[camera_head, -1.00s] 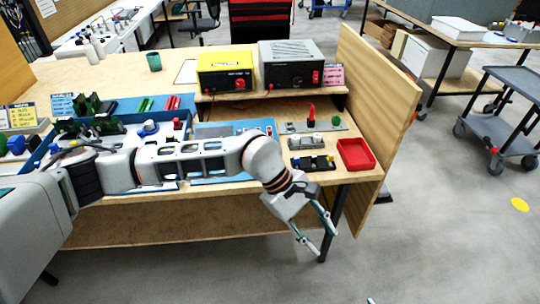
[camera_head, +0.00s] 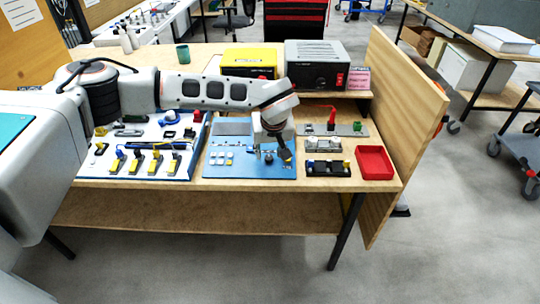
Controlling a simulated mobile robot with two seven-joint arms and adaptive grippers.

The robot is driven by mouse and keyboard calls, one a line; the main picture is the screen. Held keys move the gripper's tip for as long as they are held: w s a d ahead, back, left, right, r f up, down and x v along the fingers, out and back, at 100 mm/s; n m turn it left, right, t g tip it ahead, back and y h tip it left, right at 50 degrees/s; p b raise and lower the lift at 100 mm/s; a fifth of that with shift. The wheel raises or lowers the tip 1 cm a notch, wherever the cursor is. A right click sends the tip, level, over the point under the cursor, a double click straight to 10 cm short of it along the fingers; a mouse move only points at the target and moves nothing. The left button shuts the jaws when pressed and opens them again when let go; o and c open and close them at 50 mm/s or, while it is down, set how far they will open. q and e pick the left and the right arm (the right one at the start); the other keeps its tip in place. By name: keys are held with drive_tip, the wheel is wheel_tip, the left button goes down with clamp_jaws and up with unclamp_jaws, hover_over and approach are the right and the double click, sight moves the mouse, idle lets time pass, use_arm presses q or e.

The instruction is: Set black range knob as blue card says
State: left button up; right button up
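The blue panel (camera_head: 222,170) lies flat on the bench, with several small white buttons on its left part. My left gripper (camera_head: 272,154) points down over the right part of this panel, with its dark fingertips close to the surface. A small dark shape (camera_head: 268,159) shows by the fingertips; it may be the black range knob, but it is too small and covered to be sure. I cannot tell whether the fingers touch or hold it. The blue card is not visible; my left arm covers the bench's back left. My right gripper is out of view.
Left of the panel is a board (camera_head: 187,168) with yellow levers. To the right are connector blocks (camera_head: 325,168), a red tray (camera_head: 374,161) and an upright red plug (camera_head: 332,118). The grey power supply (camera_head: 317,62) and pink card (camera_head: 357,78) stand behind. A wooden side wall (camera_head: 400,125) closes the right.

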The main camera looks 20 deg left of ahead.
sight(269, 159)
use_arm(q)
drive_tip(key=shift+x, duration=1.05)
drive_tip(key=shift+w+f, duration=0.1)
drive_tip(key=shift+f, duration=0.15)
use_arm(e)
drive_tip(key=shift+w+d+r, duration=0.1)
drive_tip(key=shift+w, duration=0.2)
use_arm(q)
clamp_jaws()
